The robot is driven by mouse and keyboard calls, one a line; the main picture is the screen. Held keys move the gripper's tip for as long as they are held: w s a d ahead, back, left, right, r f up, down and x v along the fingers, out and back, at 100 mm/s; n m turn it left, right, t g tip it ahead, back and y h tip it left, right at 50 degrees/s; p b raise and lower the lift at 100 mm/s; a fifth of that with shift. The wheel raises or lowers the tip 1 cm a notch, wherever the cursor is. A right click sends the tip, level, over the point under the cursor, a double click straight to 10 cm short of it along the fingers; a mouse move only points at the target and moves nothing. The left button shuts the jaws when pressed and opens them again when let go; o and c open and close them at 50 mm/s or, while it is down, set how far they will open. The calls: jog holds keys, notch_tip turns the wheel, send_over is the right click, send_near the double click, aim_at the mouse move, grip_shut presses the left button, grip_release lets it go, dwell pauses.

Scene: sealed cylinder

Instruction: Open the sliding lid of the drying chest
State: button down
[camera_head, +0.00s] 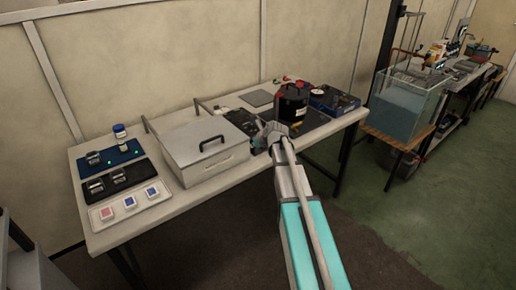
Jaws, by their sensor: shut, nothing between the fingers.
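The drying chest (215,166) is a light grey box on the table, left of my gripper. Its flat lid (187,142) covers the top and carries a dark bar handle (212,143). Thin rails rise behind the chest. My gripper (268,136) is at the end of my arm, to the right of the chest and apart from the handle. It is shut and empty. Its fingertips are small in this view, and it hides part of the table behind it.
The white table (150,213) carries a blue tray (108,157), a black tray (118,180) and a white tray (130,204) at left. A black cylinder (292,104) stands behind my gripper on the right. A glass water tank (405,105) stands farther right.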

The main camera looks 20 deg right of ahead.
aim_at(225, 123)
jog(key=shift+w+a+r, duration=0.1)
jog(key=shift+w+a, duration=0.15)
jog(key=shift+w, duration=0.55)
jog(key=shift+w+a, duration=0.25)
jog(key=shift+w, duration=0.55)
jog(key=shift+w, duration=0.1)
jog(key=w+a, duration=0.2)
jog(key=w, duration=0.5)
jog(key=w+a, duration=0.2)
jog(key=w, duration=0.5)
jog(key=w+a, duration=0.3)
jog(key=w, duration=0.4)
jog(key=shift+s+d, duration=0.1)
jog(key=shift+s+d, duration=0.1)
jog(key=shift+s, duration=0.25)
jog(key=s, duration=0.1)
jog(key=s+d, duration=0.1)
jog(key=s, duration=0.1)
jog(key=shift+p+v, duration=0.85)
jog(key=shift+v, duration=0.25)
jog(key=p+v, duration=0.5)
jog(key=v, duration=0.2)
jog(key=shift+s+r, duration=0.2)
jog(key=shift+r, duration=0.1)
